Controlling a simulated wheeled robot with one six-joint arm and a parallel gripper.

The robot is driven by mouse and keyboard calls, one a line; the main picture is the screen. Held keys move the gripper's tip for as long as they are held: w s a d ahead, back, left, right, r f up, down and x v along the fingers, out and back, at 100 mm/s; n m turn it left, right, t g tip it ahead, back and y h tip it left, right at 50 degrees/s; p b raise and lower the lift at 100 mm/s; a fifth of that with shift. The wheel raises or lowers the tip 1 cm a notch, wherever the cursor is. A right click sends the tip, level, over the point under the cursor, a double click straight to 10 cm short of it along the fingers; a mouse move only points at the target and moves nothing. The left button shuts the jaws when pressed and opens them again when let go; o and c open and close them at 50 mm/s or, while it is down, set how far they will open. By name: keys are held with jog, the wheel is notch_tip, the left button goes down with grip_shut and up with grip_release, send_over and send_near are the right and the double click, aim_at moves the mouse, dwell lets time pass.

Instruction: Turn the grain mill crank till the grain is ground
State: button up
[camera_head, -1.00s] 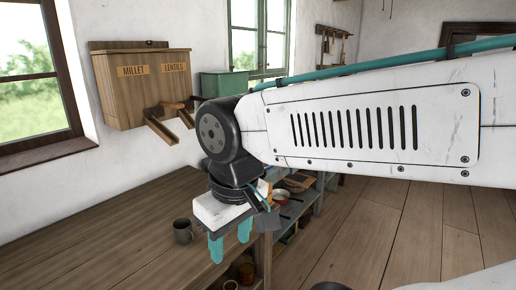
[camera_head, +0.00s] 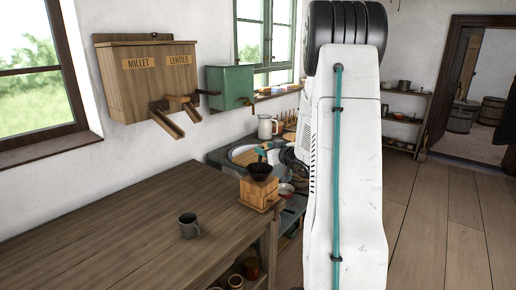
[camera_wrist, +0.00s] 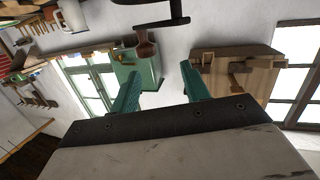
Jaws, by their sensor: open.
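The grain mill is a wooden box (camera_head: 260,192) with a black bowl-shaped hopper (camera_head: 259,171), standing at the far right corner of the table. In the wrist view a dark bar (camera_wrist: 150,23) with a brown wooden knob (camera_wrist: 146,46) shows at the top; it looks like the mill crank. My gripper (camera_wrist: 159,68) has its two teal fingers apart, with nothing between them. The knob is beyond the fingertips, nearer the left one. In the head view a teal finger (camera_head: 261,152) shows just behind the hopper. The grain inside cannot be seen.
A MILLET and LENTILS box (camera_head: 150,85) with chutes and a green box (camera_head: 230,88) hang on the wall. A white jug (camera_head: 266,127) stands behind. The table's left side is clear.

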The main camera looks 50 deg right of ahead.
aim_at(261, 147)
jog(key=shift+t+y, duration=0.7)
jog(key=shift+t, duration=0.2)
jog(key=w+d, duration=0.1)
jog(key=w+d+f, duration=0.1)
jog(key=w, duration=0.1)
jog(key=w+f, duration=0.1)
jog(key=w, duration=0.1)
jog(key=shift+w+d, duration=0.25)
jog(key=shift+d, duration=0.15)
grip_shut()
jog(key=shift+d+r, duration=0.1)
